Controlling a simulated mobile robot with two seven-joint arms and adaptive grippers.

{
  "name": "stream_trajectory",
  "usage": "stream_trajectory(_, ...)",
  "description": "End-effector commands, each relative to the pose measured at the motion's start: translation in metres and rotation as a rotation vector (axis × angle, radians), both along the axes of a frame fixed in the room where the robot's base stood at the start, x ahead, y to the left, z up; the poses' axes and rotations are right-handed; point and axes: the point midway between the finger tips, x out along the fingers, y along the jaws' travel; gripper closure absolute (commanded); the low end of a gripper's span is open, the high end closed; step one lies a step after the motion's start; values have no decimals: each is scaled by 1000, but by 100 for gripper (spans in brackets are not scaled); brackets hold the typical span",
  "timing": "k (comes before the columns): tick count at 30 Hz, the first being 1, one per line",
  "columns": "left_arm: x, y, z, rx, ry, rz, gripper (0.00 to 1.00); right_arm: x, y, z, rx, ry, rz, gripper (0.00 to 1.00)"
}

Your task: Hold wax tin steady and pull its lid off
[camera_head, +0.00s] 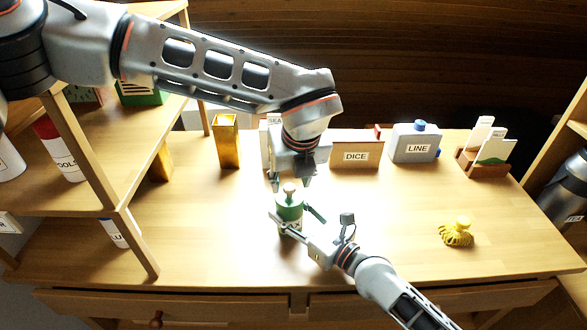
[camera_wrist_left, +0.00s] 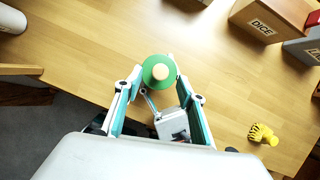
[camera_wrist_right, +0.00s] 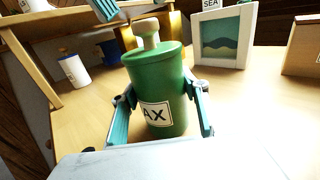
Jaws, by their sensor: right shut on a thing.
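The green wax tin (camera_head: 290,214) stands upright on the table, with a green lid and a pale round knob (camera_head: 289,188) on top. In the right wrist view the tin (camera_wrist_right: 158,90) shows a white label with the letters AX. My right gripper (camera_head: 296,222) is shut around the tin's body, one finger on each side. My left gripper (camera_head: 291,182) points down just above the lid. In the left wrist view its fingers are spread apart, with the lid (camera_wrist_left: 158,72) beyond and between their tips; they do not appear to grip the knob.
Behind the tin stand a gold container (camera_head: 226,142), a DICE box (camera_head: 356,152) and a grey LINE container (camera_head: 415,143). A yellow brush (camera_head: 457,232) lies to the right. A wooden shelf (camera_head: 120,185) stands at the left.

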Motion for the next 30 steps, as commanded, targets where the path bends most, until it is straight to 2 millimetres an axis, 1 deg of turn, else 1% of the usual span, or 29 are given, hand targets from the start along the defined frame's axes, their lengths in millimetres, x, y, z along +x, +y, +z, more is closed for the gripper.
stream_trajectory(1,2,1,-8,2,2,0,60,0,0,0,-1,1,0,94)
stream_trajectory(3,6,2,-17,1,2,1,60,0,0,0,-1,1,0,94)
stream_trajectory(9,12,3,-32,1,1,-1,60,0,0,0,-1,1,0,94)
stream_trajectory(20,14,4,-35,1,0,-1,60,0,0,0,-1,1,0,94)
stream_trajectory(21,14,4,-35,1,0,-1,71,0,0,-1,-1,1,0,94)
stream_trajectory(23,14,4,-35,1,0,-1,86,0,0,-1,-1,1,0,94)
stream_trajectory(24,14,4,-35,1,0,-1,97,0,0,-1,-1,1,0,94)
stream_trajectory(25,14,4,-35,1,0,-1,100,0,0,-1,-1,1,0,94)
stream_trajectory(30,14,4,-35,1,0,-1,100,0,0,-1,-1,1,0,94)
